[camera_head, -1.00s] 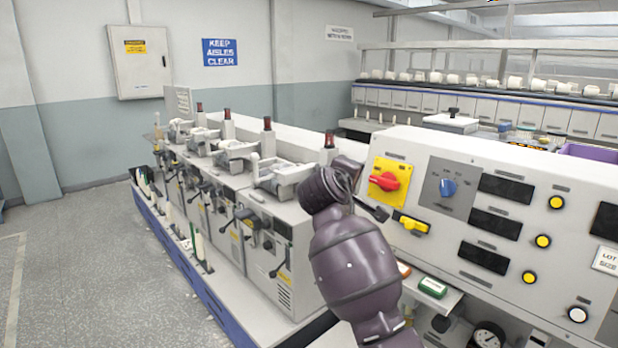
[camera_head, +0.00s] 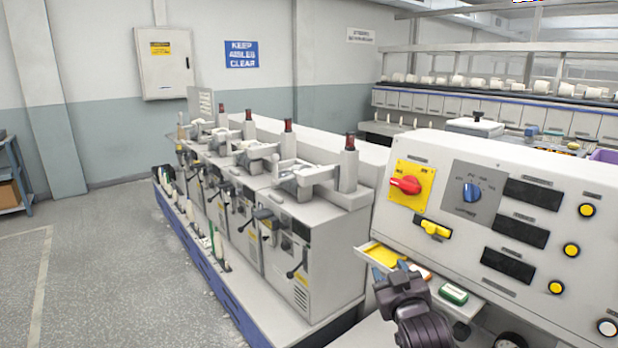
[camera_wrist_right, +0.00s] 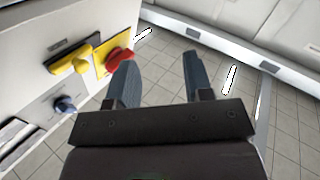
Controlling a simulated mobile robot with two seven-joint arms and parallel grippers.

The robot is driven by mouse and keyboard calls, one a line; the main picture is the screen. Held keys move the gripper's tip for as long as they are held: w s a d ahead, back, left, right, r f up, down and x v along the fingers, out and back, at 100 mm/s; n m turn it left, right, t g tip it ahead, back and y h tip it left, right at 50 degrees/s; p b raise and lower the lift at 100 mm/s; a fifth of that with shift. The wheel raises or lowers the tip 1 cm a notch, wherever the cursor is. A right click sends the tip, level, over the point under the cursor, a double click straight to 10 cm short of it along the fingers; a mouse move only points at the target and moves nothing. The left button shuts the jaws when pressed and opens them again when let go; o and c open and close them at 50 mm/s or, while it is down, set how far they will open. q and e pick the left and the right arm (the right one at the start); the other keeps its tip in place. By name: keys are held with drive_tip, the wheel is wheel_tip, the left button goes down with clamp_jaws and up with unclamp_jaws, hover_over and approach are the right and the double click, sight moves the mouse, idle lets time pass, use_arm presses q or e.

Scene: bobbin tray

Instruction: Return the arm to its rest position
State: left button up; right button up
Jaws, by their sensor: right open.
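My right gripper (camera_head: 385,272) is low in front of the machine's control panel, beside a small shelf, with my dark arm below it. In the right wrist view its two blue-grey fingers (camera_wrist_right: 162,78) stand wide apart with nothing between them, and tiled floor shows beyond. My left gripper does not show in any view.
The control panel (camera_head: 520,225) has a red switch (camera_head: 405,185), a yellow handle (camera_head: 431,229) and a blue knob (camera_head: 472,191). The shelf holds a yellow pad (camera_head: 384,254) and a green-topped box (camera_head: 453,293). A row of winding units (camera_head: 300,235) stands left. The aisle floor is clear.

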drive_tip(key=s+d+f+m+g+h, duration=0.1)
drive_tip(key=s+d+f+g, duration=0.2)
drive_tip(key=s+f, duration=1.1)
drive_tip(key=s+d+f+m+g, duration=0.2)
drive_tip(key=s+d+f, duration=0.5)
drive_tip(key=s+f, duration=0.7)
drive_tip(key=s+g, duration=0.1)
drive_tip(key=s, duration=0.2)
drive_tip(key=shift+s+d+h+b, duration=0.3)
drive_tip(key=shift+d+h, duration=0.1)
